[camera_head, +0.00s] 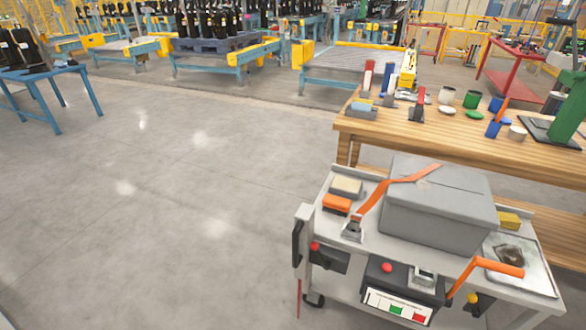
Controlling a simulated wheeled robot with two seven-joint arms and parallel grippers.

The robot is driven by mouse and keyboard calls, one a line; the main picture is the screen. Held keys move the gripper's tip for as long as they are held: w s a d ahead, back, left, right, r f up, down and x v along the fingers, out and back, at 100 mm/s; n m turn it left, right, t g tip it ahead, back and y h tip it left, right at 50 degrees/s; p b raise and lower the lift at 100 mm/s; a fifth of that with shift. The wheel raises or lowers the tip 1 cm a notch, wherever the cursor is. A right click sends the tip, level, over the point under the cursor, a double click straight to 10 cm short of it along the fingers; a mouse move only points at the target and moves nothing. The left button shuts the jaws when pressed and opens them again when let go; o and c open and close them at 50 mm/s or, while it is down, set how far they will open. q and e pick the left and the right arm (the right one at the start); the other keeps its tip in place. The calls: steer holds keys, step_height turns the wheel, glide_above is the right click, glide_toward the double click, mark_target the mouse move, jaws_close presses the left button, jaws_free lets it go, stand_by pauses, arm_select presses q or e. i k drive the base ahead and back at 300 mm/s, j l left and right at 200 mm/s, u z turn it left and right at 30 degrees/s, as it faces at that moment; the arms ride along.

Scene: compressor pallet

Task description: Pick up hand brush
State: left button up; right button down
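I cannot make out the hand brush for certain. On the wooden workbench (460,133), a red-handled tool (418,106) stands on a dark base; it is too small to identify. On the grey cart at the front right, a beige block (346,187) lies behind an orange block (337,203), and I cannot tell whether either is a brush. An orange handle (500,267) sticks up at the cart's front right. Neither of my grippers is in view.
The cart also holds a large grey lidded box (437,205) with an orange strap across it. A green stand (574,108) is on the bench's right. A blue table (45,72) stands far left. The grey floor (160,190) at left and centre is clear.

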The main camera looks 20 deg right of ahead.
mark_target(331, 203)
steer(key=z, duration=1.25)
steer(key=i+j+z, duration=0.55)
steer(key=j+z, duration=0.25)
steer(key=i+j+z, duration=0.15)
steer(key=j+z, duration=0.25)
steer(key=j, duration=0.25)
steer(key=j+z, duration=0.4)
steer(key=j, duration=0.2)
steer(key=j+z, duration=0.4)
steer(key=j, duration=0.25)
